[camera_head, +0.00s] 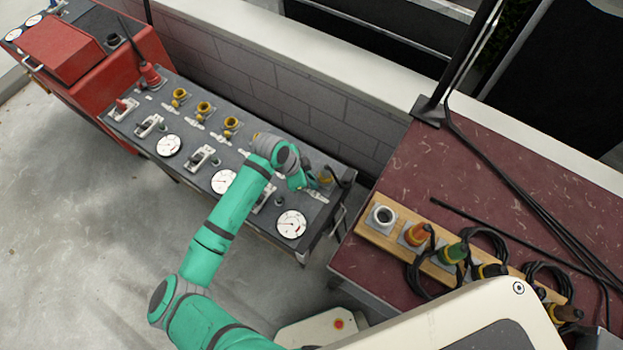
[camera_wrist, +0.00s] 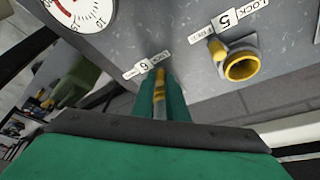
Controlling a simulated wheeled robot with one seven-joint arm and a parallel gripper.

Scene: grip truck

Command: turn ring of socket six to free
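The ring of socket six (camera_wrist: 160,86) is yellow and shows in the wrist view as a narrow strip between my green fingers. Its upper end points toward the right, LOCK side of the white label (camera_wrist: 149,66) marked 6. My gripper (camera_wrist: 161,102) has its fingers close on both sides of the strip and appears shut on it. The rest of the ring and the socket are hidden by the fingers. In the head view my gripper (camera_head: 309,184) is at the right end of the grey panel (camera_head: 182,122), beside a bit of yellow.
Socket five (camera_wrist: 241,67), with a yellow ring, stands right of my gripper in the wrist view. A round gauge (camera_head: 291,223) lies near my gripper. A low block wall (camera_head: 270,95) runs behind the panel. A dark red table (camera_head: 400,180) with cables stands at right.

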